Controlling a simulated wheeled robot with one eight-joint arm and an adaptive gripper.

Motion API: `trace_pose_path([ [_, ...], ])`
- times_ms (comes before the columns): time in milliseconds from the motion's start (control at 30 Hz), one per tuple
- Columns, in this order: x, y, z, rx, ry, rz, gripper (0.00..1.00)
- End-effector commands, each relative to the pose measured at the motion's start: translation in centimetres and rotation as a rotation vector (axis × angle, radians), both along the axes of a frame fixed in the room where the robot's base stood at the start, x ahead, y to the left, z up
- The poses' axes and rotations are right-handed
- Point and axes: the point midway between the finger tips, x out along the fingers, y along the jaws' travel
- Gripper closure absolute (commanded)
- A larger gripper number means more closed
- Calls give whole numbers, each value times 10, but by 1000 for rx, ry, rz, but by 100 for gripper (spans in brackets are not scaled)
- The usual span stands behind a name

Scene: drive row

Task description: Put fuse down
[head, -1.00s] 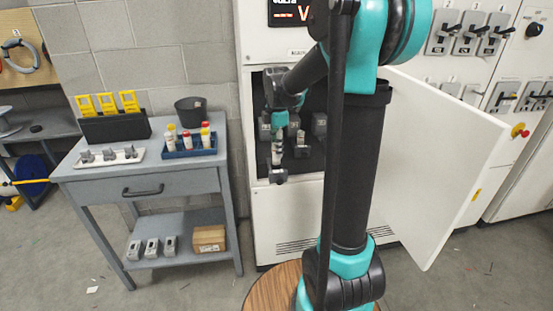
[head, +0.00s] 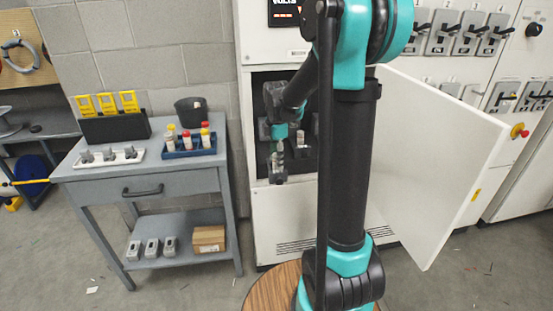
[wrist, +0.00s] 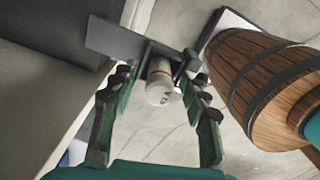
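The fuse (wrist: 160,88) is a pale, off-white cylinder with a dark flat end piece. Another pale fuse (head: 301,140) stands deeper in the bay. My arm hides the right part of the bay.
A grey cart (head: 75,172) stands at left. It carries a blue rack (head: 190,153) of red- and yellow-capped fuses, a black bin (head: 190,112) and a white strip (head: 92,160). The cabinet door (head: 450,150) stands open at right. A wooden barrel-like part (wrist: 262,85) shows in the wrist view.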

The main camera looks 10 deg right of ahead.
Motion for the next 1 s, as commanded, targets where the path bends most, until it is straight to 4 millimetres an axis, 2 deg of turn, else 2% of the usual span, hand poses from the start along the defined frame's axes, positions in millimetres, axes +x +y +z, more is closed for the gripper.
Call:
trace_pose_path([
  [200,0,0,2,0,0,0,55],
  [333,0,0,12,0,0,0,55],
  [800,0,0,99,0,0,0,55],
  [1000,0,0,119,0,0,0,55],
])
